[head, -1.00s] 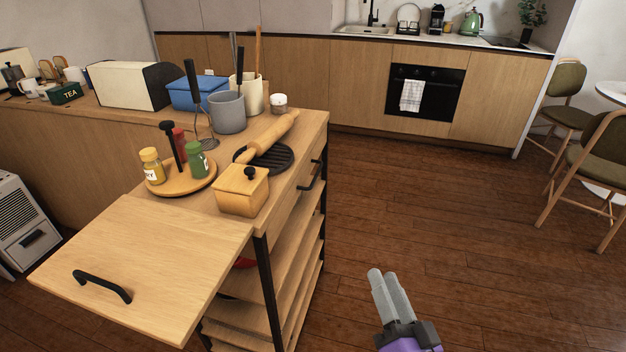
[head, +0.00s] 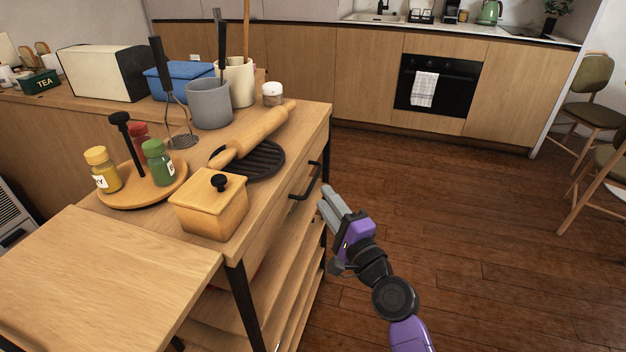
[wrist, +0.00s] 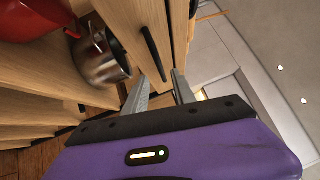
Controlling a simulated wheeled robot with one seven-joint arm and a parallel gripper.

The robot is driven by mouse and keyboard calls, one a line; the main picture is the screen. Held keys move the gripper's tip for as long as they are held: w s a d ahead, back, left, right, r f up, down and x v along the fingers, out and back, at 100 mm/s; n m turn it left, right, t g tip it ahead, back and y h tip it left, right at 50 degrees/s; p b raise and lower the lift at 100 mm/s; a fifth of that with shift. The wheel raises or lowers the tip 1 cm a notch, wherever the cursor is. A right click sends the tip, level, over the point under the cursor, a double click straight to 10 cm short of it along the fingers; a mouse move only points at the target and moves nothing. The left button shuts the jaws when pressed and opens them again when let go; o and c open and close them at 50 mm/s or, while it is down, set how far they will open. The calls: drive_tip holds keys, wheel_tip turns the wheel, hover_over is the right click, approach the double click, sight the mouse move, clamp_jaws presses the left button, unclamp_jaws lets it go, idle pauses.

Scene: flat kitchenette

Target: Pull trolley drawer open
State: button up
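The wooden trolley (head: 226,247) stands at centre left in the head view. Its drawer (head: 284,212) looks shut, with a black bar handle (head: 306,183) on the front. The drawer front (wrist: 128,22) and handle (wrist: 154,52) also show in the wrist view. My gripper (head: 328,195) is just right of the handle in the head view, its fingers pointing toward the trolley. In the wrist view my gripper (wrist: 159,76) is open, with a gap between its fingers. The handle lies ahead of this gap; I cannot tell whether a finger touches it.
A rolling pin (head: 252,138), a wooden box (head: 208,205) and a spice stand (head: 135,190) are on the trolley top.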

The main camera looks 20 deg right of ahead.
sight(313, 180)
drive_tip(key=w, duration=0.4)
drive_tip(key=w+a+r, duration=0.1)
drive_tip(key=w, duration=0.2)
clamp_jaws()
idle(1.4)
